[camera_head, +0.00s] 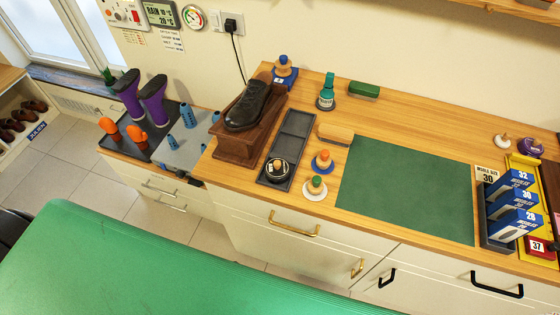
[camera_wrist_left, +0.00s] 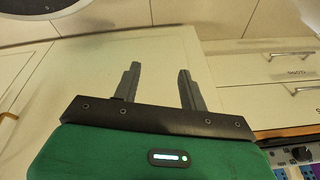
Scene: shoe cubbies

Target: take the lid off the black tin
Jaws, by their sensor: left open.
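The black tin (camera_head: 278,169) stands at the front end of a dark two-part tray (camera_head: 291,133) on the wooden counter. It is round and dark, with a light ring and a small pale knob on top, so its lid appears to be on. My left gripper (camera_wrist_left: 158,82) shows only in the left wrist view, with its two grey fingers apart and nothing between them. Cabinet fronts lie beyond the fingers, and the tin is not in that view. My right gripper is in neither view.
A black shoe (camera_head: 246,105) on a wooden stand is left of the tray. An orange-knobbed pot (camera_head: 323,160), a green-knobbed pot (camera_head: 315,186) and a brush (camera_head: 336,134) are close on the right. A green mat (camera_head: 408,190) lies further right, bare.

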